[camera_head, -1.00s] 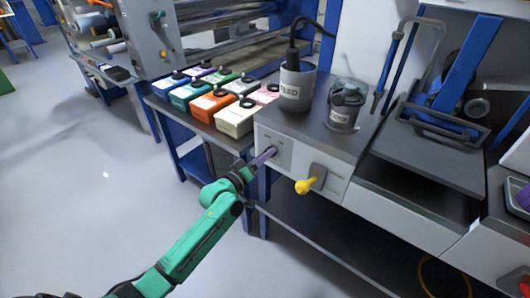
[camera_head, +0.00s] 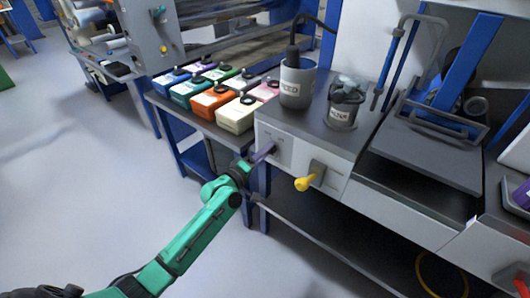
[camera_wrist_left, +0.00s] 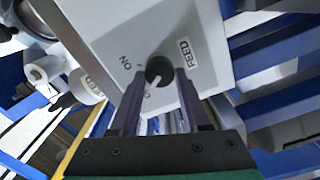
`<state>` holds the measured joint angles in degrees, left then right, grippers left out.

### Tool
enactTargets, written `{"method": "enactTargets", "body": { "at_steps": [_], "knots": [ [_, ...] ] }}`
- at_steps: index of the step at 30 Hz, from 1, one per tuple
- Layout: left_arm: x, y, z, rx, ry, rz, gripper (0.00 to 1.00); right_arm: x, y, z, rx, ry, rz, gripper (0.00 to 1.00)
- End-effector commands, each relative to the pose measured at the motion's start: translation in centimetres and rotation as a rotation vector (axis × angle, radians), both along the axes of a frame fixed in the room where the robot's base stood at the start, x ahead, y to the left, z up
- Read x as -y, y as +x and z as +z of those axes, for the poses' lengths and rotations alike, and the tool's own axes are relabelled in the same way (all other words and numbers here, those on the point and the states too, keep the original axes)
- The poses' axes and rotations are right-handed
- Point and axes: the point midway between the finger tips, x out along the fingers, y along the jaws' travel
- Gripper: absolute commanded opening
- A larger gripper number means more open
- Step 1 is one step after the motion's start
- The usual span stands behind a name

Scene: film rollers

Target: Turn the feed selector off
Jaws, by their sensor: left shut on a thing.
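The feed selector is a round black knob (camera_wrist_left: 158,70) with a white pointer line, on a pale panel (camera_wrist_left: 105,25) in the left wrist view. The pointer slants down and left there. A FEED label (camera_wrist_left: 187,52) is beside it and ON is printed to its left; another marking below is mostly hidden by a finger. My left gripper (camera_head: 268,150) reaches the front panel (camera_head: 285,150) in the head view, and its purple fingers (camera_wrist_left: 160,90) are shut on the knob from both sides. In the head view the fingers hide the knob. My right gripper is not in view.
A yellow lever handle (camera_head: 306,183) sticks out to the right of my left gripper. On the bench top stand two grey containers (camera_head: 296,86) (camera_head: 342,115). Several coloured boxes (camera_head: 210,102) stand at the left. The floor (camera_head: 90,190) at left is clear.

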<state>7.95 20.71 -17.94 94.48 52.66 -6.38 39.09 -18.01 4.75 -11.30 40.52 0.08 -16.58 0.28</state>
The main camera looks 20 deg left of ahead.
Motion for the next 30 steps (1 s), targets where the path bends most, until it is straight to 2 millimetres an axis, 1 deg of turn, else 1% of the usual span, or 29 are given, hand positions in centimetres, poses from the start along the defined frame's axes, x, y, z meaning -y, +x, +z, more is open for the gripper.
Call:
{"method": "enactTargets", "body": {
  "at_steps": [5, 6, 7, 8, 17, 20, 23, 26, 27, 30],
  "knots": [
    [0.0, 0.0, -0.1, -0.002, -0.002, 0.000, 0.00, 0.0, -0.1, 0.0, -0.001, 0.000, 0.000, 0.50],
    [0.0, 0.0, -0.1, -0.002, -0.002, 0.000, 0.58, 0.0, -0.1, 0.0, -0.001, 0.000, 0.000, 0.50],
    [0.0, 0.0, -0.1, -0.002, -0.002, 0.000, 0.69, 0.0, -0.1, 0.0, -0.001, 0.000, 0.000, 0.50],
    [0.0, 0.0, -0.1, -0.002, -0.002, 0.000, 0.76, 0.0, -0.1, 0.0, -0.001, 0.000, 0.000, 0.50],
    [0.0, -0.1, 0.0, 0.000, -0.001, 0.000, 0.76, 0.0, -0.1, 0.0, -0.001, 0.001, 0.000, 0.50],
    [-0.3, -0.7, -0.1, -0.002, 0.000, 0.001, 0.76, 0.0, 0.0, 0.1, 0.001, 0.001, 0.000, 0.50],
    [-0.9, -2.3, -0.1, -0.005, 0.001, 0.000, 0.76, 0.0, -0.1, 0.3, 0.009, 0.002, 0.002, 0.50],
    [-1.9, -4.7, -0.2, -0.006, 0.003, -0.001, 0.76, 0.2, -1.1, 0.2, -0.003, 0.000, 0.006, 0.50],
    [-2.3, -5.9, -0.1, -0.005, 0.003, -0.002, 0.76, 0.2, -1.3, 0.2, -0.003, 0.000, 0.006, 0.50],
    [-3.3, -8.7, -0.2, -0.007, 0.004, -0.004, 0.76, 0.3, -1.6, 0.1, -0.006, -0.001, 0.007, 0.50]
  ]
}}
